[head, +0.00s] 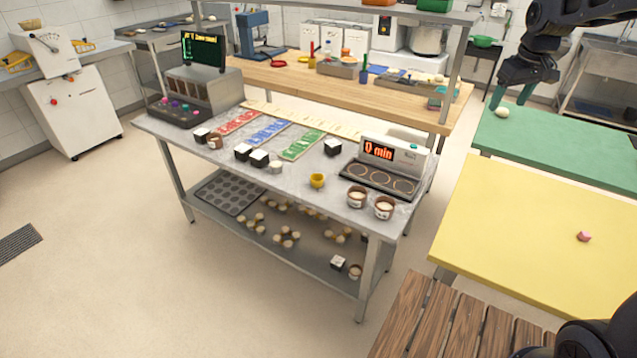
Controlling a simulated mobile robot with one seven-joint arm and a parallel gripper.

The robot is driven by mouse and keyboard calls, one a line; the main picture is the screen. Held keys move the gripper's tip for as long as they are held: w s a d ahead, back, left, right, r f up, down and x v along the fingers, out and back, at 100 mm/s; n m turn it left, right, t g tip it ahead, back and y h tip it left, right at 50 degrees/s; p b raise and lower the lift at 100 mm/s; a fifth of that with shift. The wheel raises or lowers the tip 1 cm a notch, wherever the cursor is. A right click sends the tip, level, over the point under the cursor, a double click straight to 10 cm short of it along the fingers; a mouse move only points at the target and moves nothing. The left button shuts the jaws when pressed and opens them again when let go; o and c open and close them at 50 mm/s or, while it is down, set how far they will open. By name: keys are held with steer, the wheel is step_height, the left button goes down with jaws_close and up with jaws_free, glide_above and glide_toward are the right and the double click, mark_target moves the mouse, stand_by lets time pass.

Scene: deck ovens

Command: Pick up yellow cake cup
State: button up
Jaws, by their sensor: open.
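A small yellow cup (317,181) stands on the grey steel table (225,172), near its front edge and left of the timer unit. My gripper (511,97) is at the upper right, far from the yellow cup. Its teal fingers are apart, above the green table (560,145). A pale round bun (502,112) lies just below the fingers on the green table. I cannot tell whether the fingers touch it.
Two brown cups (357,197) (384,207) stand right of the yellow cup, before the timer unit (392,153). A white cup (276,167) and black-and-white boxes (259,158) stand to its left. A yellow table (520,240) with a pink item (584,236) is at right.

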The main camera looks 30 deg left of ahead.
steer(key=w+a+f+n, duration=0.1)
steer(key=a+f+n, duration=0.1)
steer(key=a, duration=0.5)
steer(key=w+a+f+n, duration=0.1)
steer(key=a+f, duration=0.2)
steer(key=a, duration=0.4)
steer(key=n+g+h, duration=0.1)
steer(key=n+g, duration=0.1)
steer(key=n, duration=0.5)
glide_above(317, 177)
steer(key=s+d, duration=0.2)
step_height(317, 177, down, 24)
steer(key=r, duration=0.1)
steer(key=shift+n, duration=0.3)
steer(key=shift+w+a+f, duration=0.1)
steer(key=shift+a+f, duration=0.05)
steer(key=shift+f, duration=1.75)
steer(key=shift+s+a+f, duration=0.1)
steer(key=shift+a+f, duration=0.05)
steer(key=shift+f, duration=1.7)
steer(key=shift+w+a+f, duration=0.1)
steer(key=shift+a+f, duration=0.05)
steer(key=shift+f, duration=1.75)
steer(key=c, duration=1)
steer(key=shift+r, duration=0.15)
